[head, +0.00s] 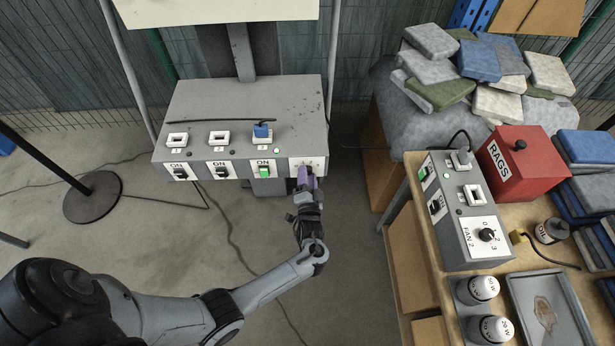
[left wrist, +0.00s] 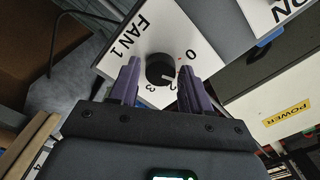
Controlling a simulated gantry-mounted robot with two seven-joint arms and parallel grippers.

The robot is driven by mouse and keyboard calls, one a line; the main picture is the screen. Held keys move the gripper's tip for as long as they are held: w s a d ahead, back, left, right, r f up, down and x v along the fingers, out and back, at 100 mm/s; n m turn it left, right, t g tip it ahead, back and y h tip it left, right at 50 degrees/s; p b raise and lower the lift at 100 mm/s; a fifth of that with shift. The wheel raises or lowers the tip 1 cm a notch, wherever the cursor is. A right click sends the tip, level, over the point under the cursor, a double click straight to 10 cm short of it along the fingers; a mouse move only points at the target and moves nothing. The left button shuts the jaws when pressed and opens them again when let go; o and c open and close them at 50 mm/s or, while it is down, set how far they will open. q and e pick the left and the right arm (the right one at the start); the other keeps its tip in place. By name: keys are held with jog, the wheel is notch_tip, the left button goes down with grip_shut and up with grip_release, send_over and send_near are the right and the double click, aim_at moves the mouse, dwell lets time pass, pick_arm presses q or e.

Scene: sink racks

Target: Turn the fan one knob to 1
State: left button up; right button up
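The FAN 1 knob (left wrist: 159,66) is a round black knob on a white plate (left wrist: 146,40), facing my left gripper in the left wrist view. Its white mark points to the right, between the 0 and the 2; my finger covers part of the scale there. My left gripper (left wrist: 158,75) is open, one purple finger on each side of the knob, with gaps visible. In the head view the left gripper (head: 307,180) is at the right end of the grey box's front and hides the knob. My right gripper is not in view.
The grey control box (head: 230,105) has several switches along its front, including a lit green one (head: 264,172). A second box with a FAN 2 knob (head: 487,235) stands on the wooden bench at right, beside a red RAGS box (head: 522,165). The floor between is mostly clear.

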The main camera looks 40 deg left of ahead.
pick_arm(q)
jog(key=shift+o, duration=1.1)
jog(key=shift+d, duration=0.1)
jog(key=p+v, duration=0.1)
jog(key=v, duration=0.9)
jog(key=shift+s+d+p, duration=0.2)
jog(key=shift+s+p, duration=0.1)
